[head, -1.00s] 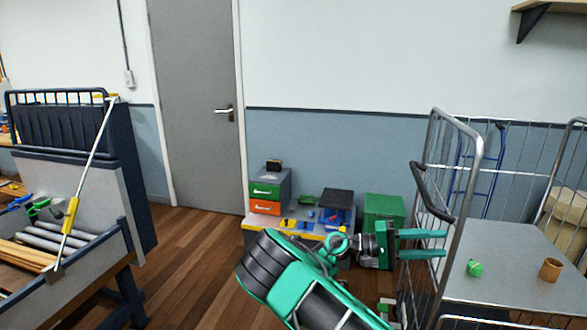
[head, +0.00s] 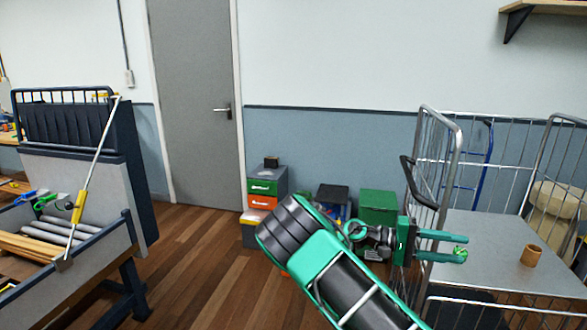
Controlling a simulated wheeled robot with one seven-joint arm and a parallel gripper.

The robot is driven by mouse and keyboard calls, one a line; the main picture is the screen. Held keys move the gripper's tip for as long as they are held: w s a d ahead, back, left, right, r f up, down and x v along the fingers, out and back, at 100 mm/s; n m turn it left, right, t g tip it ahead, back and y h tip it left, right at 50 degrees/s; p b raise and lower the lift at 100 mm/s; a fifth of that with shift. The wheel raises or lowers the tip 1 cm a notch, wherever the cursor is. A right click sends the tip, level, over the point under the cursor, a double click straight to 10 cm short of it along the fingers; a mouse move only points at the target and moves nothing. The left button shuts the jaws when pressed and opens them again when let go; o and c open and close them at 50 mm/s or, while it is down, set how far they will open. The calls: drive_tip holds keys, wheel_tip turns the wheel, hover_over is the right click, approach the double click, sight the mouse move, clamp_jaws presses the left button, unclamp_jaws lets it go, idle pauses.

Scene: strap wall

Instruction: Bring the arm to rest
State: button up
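My gripper (head: 465,246) is in the head view at right of centre, at the end of my green and black arm. Its two green fingers point right and are apart, with a clear gap between them. A small green thing (head: 461,251) shows by the fingertips, partly covered by the lower finger. It appears to sit on the grey cart top behind them, and I cannot tell whether the fingers touch it.
A wire-sided cart (head: 482,237) stands at right, with a brown cup (head: 531,255) on it. Green crate (head: 378,212) and stacked drawers (head: 265,188) stand by the wall. A workbench (head: 75,185) with a strap pole is at left. Wooden floor (head: 195,260) between is clear.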

drive_tip(key=s+d+f+m+y, duration=0.2)
drive_tip(key=s+d+y, duration=0.85)
drive_tip(key=s, duration=0.45)
drive_tip(key=s+a+r+t+y, duration=0.2)
drive_tip(key=s+a, duration=0.3)
drive_tip(key=s, duration=0.3)
drive_tip(key=s+a+r+m+t+y, duration=0.1)
drive_tip(key=s+a+t+y, duration=0.3)
drive_tip(key=s, duration=0.5)
drive_tip(key=shift+s+a+r+y, duration=0.25)
drive_tip(key=shift+a+r+y, duration=0.3)
drive_tip(key=shift+a, duration=0.35)
drive_tip(key=shift+w+f, duration=0.25)
drive_tip(key=shift+w, duration=0.4)
